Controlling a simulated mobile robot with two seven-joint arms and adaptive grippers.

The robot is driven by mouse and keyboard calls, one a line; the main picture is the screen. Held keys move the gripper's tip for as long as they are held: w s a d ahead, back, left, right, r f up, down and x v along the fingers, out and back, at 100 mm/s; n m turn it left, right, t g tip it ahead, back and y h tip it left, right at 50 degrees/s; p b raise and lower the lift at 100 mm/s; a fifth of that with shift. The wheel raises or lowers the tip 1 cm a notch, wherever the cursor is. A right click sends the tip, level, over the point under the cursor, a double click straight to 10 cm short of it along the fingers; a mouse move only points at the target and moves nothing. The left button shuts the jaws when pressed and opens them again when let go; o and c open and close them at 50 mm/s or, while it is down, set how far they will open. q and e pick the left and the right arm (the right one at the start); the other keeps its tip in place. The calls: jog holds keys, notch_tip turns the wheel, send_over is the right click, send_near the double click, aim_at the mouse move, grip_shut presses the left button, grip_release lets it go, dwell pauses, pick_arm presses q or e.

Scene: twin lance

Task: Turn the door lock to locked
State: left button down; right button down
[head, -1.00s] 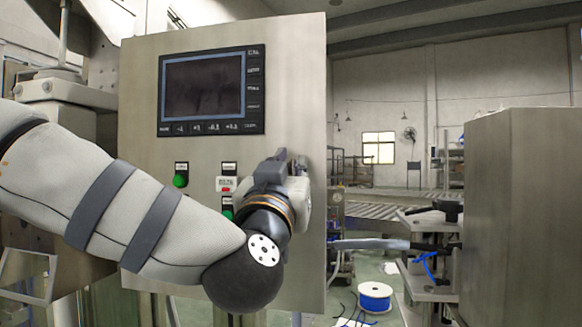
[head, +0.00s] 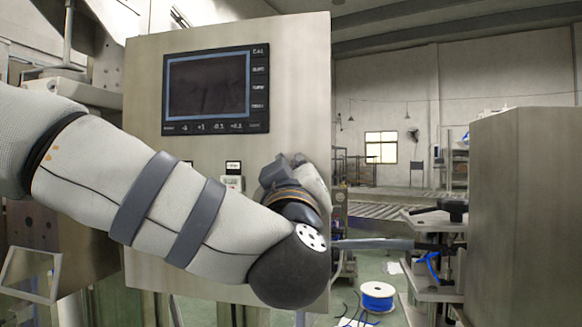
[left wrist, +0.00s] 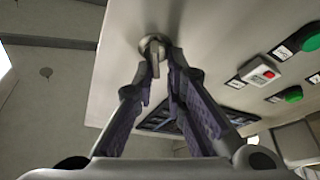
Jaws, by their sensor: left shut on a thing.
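The door lock (left wrist: 154,47) is a small round metal piece with a narrow key-like tab, set near the edge of the grey door panel (left wrist: 125,30) in the left wrist view. My left gripper (left wrist: 161,68) has its two dark fingertips on either side of the tab and is shut on it. In the head view my left gripper (head: 290,170) is at the right edge of the door panel (head: 150,245); my wrist hides the fingertips and the lock there. My right gripper is in neither view.
The panel carries a screen (head: 208,87), and the left wrist view shows green buttons (left wrist: 292,94) and a red one (left wrist: 269,74) beside my fingers. A grey cabinet (head: 525,200) stands at right. A blue cable spool (head: 377,297) lies on the floor.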

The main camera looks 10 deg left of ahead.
pick_arm(q)
jog(key=n+g+y, duration=0.1)
jog(key=n, duration=0.3)
jog(key=n+g+y, duration=0.1)
jog(key=n, duration=0.3)
jog(key=shift+s+d+r, duration=0.1)
jog(key=shift+d+r, duration=0.05)
jog(key=shift+r, duration=0.05)
jog(key=n+g, duration=0.1)
jog(key=n, duration=0.2)
jog(key=n+g+y, duration=0.1)
jog(key=n, duration=0.2)
jog(key=shift+s+r+n+g, duration=0.1)
jog(key=shift+r+n+g, duration=0.1)
jog(key=shift+n+g, duration=0.15)
jog(key=c, duration=1.8)
grip_release()
jog(key=shift+f, duration=0.15)
jog(key=shift+f, duration=0.25)
jog(key=v, duration=1.1)
jog(key=shift+s+d+r, duration=0.1)
jog(key=shift+s+r, duration=0.15)
jog(key=shift+s, duration=0.15)
